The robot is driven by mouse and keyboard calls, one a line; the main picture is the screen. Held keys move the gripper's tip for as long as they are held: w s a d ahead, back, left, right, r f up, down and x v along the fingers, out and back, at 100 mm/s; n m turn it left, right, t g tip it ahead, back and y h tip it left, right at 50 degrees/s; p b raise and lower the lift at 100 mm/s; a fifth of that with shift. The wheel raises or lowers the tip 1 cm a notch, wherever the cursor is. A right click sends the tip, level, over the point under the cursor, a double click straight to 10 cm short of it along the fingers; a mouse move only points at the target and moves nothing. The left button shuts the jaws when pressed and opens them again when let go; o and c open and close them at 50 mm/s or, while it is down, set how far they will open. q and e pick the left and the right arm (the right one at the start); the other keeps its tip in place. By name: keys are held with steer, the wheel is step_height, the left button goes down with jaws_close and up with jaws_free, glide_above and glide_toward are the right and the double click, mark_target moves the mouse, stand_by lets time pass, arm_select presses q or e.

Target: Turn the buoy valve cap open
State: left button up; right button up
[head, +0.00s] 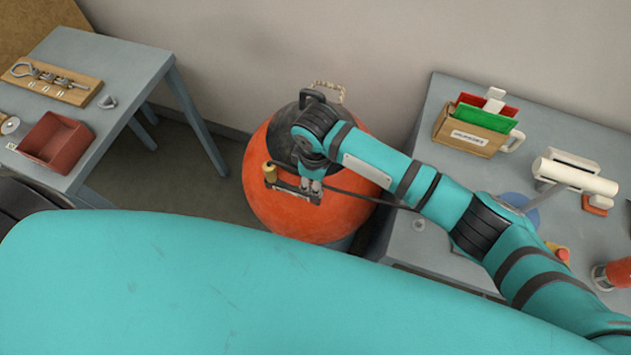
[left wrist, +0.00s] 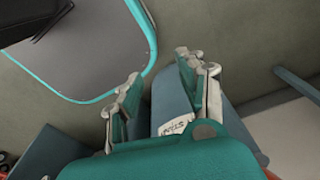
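The orange buoy (head: 262,205) with a dark top stands on the floor between two grey tables in the head view. A small brass-coloured cap (head: 270,171), likely the valve cap, sits on its near upper left side. My right gripper (head: 304,190) reaches down over the buoy's near side, just right of the cap. Its fingers are small and partly hidden by my arm, so I cannot tell whether they are open or touching the cap. My left gripper (left wrist: 160,78) shows only in the left wrist view, with its fingers apart and nothing between them.
The left table (head: 110,125) holds a red tray (head: 57,141) and a wooden board with metal hardware (head: 50,83). The right table (head: 440,100) holds a file box (head: 470,137) and a white device (head: 575,176). A dark cord (head: 365,197) runs right from the buoy.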

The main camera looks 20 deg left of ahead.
step_height(320, 180, down, 2)
steer(key=shift+w+f, duration=0.1)
jaws_close()
arm_select(q)
steer(key=shift+s, duration=0.5)
